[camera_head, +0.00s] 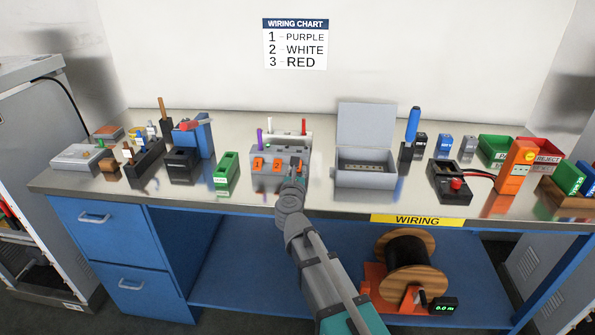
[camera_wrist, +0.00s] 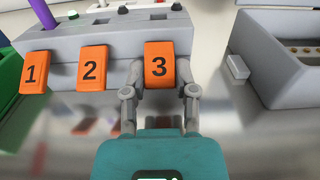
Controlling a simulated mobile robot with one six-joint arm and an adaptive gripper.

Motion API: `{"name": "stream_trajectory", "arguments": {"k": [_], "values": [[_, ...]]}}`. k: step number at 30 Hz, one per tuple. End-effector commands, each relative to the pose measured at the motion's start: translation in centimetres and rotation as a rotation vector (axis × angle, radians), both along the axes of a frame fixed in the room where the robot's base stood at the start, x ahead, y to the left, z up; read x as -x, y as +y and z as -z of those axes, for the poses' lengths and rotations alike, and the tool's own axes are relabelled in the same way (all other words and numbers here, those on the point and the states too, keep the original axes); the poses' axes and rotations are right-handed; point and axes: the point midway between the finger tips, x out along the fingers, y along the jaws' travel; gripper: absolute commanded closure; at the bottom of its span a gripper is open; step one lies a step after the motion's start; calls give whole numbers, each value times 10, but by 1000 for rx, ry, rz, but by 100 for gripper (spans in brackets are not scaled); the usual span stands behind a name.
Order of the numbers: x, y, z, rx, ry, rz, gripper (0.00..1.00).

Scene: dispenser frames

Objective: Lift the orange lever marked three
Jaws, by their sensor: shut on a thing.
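The orange lever marked three (camera_wrist: 160,68) is on the front of a grey connector block (camera_wrist: 122,36). My gripper (camera_wrist: 160,80) has a finger on each side of this lever and is shut on it. Orange levers marked one (camera_wrist: 33,72) and two (camera_wrist: 91,68) sit to its left on the same block. In the head view the block (camera_head: 267,154) stands on the bench with my gripper (camera_head: 298,172) at its right front. There my gripper partly hides lever three. A purple wire (camera_head: 260,138) stands at the block's left side.
An open grey box (camera_head: 365,178) stands close to the right of the block. A green holder (camera_head: 226,170) is on its left. White and red upright pieces show behind the block. Bare metal bench (camera_head: 130,195) lies in front.

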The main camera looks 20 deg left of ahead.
Motion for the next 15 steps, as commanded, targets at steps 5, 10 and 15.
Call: {"name": "stream_trajectory", "arguments": {"k": [5, 10, 15], "values": [[0, -1, -4, 6, 28, 2, 100], [1, 0, -7, 16, 73, 1, 100], [2, -1, -10, 29, 132, 2, 100]]}}
